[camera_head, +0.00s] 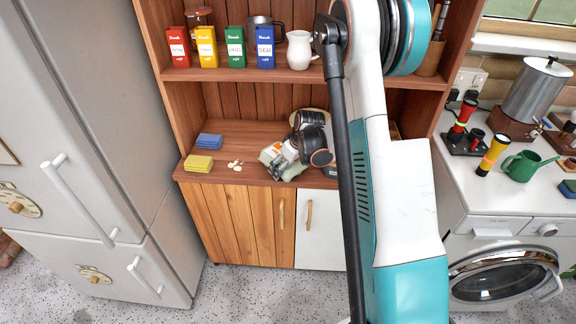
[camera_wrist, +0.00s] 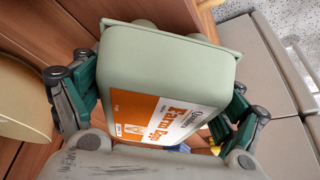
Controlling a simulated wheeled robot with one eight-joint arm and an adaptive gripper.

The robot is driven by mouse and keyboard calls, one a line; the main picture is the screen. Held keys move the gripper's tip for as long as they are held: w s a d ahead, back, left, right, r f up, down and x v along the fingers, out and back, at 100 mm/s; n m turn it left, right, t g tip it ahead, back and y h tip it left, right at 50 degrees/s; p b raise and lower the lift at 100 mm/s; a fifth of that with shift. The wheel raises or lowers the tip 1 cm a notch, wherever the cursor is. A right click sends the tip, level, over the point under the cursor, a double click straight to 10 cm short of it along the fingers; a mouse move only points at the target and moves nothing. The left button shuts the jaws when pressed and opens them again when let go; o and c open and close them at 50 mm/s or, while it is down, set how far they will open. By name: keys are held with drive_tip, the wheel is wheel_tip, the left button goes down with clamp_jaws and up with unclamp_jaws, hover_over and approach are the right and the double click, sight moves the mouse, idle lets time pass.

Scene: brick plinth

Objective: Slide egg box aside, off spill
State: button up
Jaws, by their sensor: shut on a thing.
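The egg box (camera_wrist: 165,62), pale green with an orange and white label, fills the middle of the wrist view. My gripper (camera_wrist: 160,100) is shut on it, one dark green finger against each side. In the head view the egg box (camera_head: 269,153) is mostly hidden behind my gripper (camera_head: 287,160), on or just over the wooden counter. I cannot tell whether it touches the wood. A few pale cream patches, seemingly the spill (camera_head: 235,165), lie on the counter left of the box, apart from it.
A yellow sponge stack (camera_head: 199,163) and a blue stack (camera_head: 209,140) stand left of the patches. A round tan object (camera_wrist: 22,105) is beside my gripper in the wrist view. A shelf with colored tins (camera_head: 235,47) and a white jug (camera_head: 299,50) hangs above.

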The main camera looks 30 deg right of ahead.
drive_tip(key=o, duration=1.2)
drive_tip(key=v, duration=1.2)
